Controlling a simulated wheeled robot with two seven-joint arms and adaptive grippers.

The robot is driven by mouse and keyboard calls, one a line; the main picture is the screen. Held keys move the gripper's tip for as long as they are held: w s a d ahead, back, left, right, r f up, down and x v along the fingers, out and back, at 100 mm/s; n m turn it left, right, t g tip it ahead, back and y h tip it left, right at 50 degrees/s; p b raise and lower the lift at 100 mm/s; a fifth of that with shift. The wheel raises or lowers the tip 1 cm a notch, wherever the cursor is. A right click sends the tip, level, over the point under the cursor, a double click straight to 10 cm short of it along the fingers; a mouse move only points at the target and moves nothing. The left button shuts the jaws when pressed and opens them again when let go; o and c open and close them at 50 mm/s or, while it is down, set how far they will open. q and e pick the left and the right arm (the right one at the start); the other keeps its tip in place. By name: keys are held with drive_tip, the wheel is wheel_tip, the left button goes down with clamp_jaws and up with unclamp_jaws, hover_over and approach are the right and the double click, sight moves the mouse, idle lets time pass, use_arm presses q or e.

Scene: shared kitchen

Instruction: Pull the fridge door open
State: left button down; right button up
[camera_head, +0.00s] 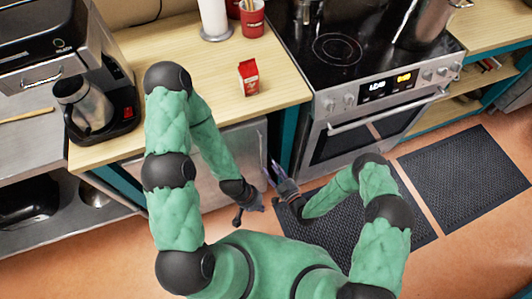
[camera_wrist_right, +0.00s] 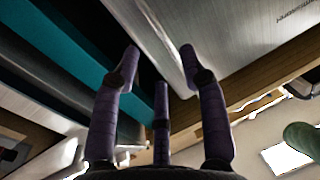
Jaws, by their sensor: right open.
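The fridge door (camera_head: 250,150) is a silver panel under the wooden counter, partly hidden by my left arm. Contact with the door cannot be told. My left gripper (camera_head: 240,216) hangs low before the door's lower part, its finger opening unclear.
A stove with an oven (camera_head: 365,110) stands right of the fridge, past a teal panel (camera_head: 287,135). A red carton (camera_head: 249,77) and a coffee machine (camera_head: 105,100) are on the counter. Dark mats (camera_head: 467,177) lie on the floor.

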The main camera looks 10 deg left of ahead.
drive_tip(key=b+x, duration=0.1)
drive_tip(key=x, duration=0.7)
drive_tip(key=shift+a, duration=0.15)
drive_tip(key=shift+w+f, duration=0.1)
clamp_jaws()
